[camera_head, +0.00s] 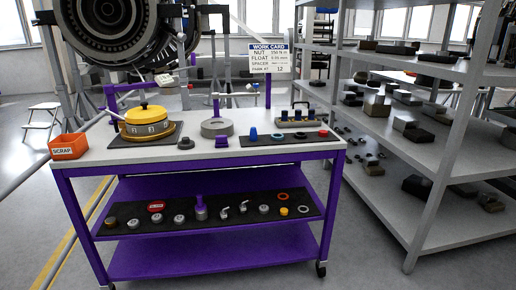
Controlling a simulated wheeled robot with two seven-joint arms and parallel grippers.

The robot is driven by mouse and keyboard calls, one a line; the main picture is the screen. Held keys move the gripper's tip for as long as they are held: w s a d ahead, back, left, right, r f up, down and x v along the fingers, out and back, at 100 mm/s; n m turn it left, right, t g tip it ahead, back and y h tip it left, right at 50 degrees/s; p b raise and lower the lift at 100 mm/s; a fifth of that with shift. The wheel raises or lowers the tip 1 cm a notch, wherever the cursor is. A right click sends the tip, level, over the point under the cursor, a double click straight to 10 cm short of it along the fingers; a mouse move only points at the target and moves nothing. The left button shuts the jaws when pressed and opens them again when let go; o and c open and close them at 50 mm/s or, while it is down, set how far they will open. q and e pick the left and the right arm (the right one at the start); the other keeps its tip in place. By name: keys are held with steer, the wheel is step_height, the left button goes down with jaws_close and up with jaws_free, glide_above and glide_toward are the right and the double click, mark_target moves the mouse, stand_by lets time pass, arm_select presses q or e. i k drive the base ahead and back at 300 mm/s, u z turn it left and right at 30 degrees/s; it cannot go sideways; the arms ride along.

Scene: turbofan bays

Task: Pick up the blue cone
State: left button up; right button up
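A small blue cone (253,135) stands upright near the left end of a dark mat (262,141) on the white top of a purple workbench (205,160). Just right of it on the same mat is a low, dark blue piece (276,137). Nothing touches the cone from above. Neither of my grippers shows in the head view.
Left of the cone are a purple block (221,142), a grey ring (217,127) and a dark knob (186,143). A yellow-topped assembly (146,121) and orange scrap bin (69,147) stand farther left. A grey shelf (432,150) rises at right.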

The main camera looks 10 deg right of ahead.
mark_target(253, 131)
steer(key=z, duration=0.35)
steer(key=k, duration=0.3)
steer(key=u, duration=1.6)
steer(key=i, duration=0.95)
steer(key=z, duration=0.35)
steer(key=i, duration=0.9)
steer(key=z, duration=0.85)
